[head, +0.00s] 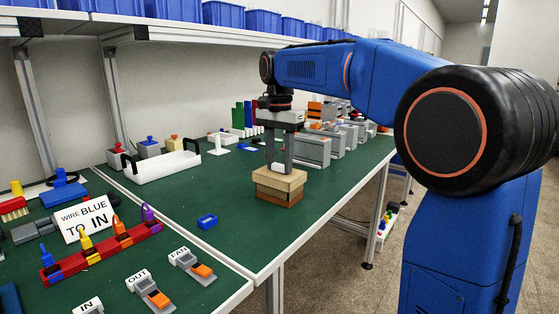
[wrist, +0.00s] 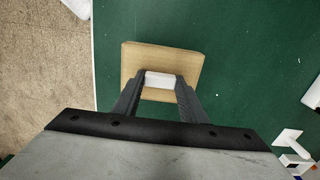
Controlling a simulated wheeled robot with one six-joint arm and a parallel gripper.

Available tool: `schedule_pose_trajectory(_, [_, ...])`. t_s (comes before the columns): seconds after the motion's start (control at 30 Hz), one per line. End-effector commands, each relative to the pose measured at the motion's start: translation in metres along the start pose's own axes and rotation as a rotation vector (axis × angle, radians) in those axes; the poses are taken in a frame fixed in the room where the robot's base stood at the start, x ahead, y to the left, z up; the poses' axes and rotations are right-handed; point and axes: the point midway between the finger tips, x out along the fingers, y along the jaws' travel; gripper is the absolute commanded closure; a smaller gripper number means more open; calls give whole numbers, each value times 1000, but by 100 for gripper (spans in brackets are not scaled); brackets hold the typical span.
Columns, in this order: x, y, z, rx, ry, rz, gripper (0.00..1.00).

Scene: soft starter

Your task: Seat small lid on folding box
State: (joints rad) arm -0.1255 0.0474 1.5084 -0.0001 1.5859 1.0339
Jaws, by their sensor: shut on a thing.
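The small lid (head: 292,183) is a light tan square piece. It sits over the folding box (head: 280,198), whose darker brown side shows below it on the green table. My gripper (head: 279,168) points straight down above the lid. In the wrist view, my gripper (wrist: 160,82) is shut on a white block-like grip in the middle of the lid (wrist: 185,60). The lid covers the box from above, so the box is hidden in the wrist view. I cannot tell whether the lid is fully down or just above the rim.
Grey modules (head: 312,150) stand in a row behind the box. A red rack (head: 105,245) and a sign (head: 85,219) are at left. Green table around the box is clear.

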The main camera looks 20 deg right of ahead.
Motion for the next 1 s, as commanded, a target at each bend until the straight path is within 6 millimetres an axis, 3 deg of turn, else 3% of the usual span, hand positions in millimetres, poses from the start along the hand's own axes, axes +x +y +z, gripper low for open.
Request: schedule_pose_trajectory(1.0, [7,0,0,0,0,0,83])
